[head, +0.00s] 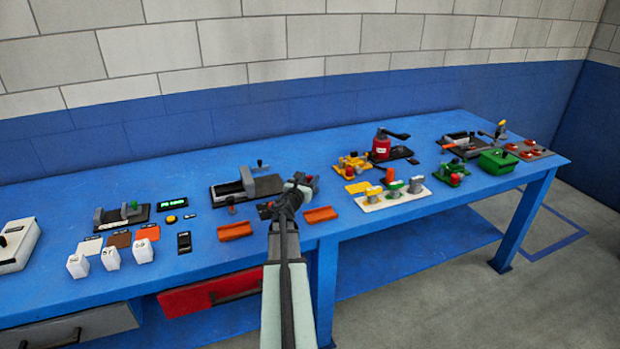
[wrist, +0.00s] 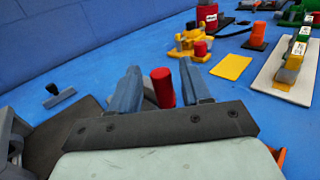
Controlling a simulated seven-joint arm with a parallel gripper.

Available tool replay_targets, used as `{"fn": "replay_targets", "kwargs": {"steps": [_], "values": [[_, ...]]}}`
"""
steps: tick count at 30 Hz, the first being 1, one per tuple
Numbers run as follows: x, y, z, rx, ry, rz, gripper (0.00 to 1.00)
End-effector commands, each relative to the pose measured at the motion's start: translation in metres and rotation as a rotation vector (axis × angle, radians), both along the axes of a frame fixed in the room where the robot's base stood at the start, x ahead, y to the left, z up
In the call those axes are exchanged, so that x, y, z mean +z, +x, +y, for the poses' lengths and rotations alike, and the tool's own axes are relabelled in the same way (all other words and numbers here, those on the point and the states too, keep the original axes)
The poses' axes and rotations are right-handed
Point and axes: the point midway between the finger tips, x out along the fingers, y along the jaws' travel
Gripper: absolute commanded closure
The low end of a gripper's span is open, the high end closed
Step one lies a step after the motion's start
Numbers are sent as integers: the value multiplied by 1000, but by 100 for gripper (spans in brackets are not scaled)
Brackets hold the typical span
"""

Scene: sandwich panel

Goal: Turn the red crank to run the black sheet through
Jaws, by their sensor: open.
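A red cylindrical crank handle (wrist: 162,88) stands upright between the two fingers of my gripper (wrist: 159,72) in the wrist view. The fingers are apart, with a gap visible on the handle's left; I cannot tell whether the right finger touches it. In the head view my gripper (head: 298,184) is at the right end of a grey roller machine (head: 262,186), and a bit of red (head: 312,181) shows beside it. The machine's dark base (wrist: 62,135) is at lower left in the wrist view. I cannot tell a separate black sheet from it. The crank's lower part is hidden.
Orange trays (head: 235,231) and (head: 320,214) lie at the front. A yellow fixture (head: 352,163), a yellow plate (wrist: 231,67) and a white board (head: 390,201) with several blocks are to the right. A small black-knobbed piece (wrist: 58,96) stands left. Blue table (head: 200,165) is clear behind.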

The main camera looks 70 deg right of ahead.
Motion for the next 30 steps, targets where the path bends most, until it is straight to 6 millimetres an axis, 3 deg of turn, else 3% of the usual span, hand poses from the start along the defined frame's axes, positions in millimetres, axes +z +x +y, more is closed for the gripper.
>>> {"fn": "replay_targets", "kwargs": {"steps": [6, 17, 30], "values": [[0, 0, -17, -1, 0, 0, 52], [0, 0, -19, 0, 0, 0, 52], [0, 0, -19, 0, 0, 0, 94]]}}
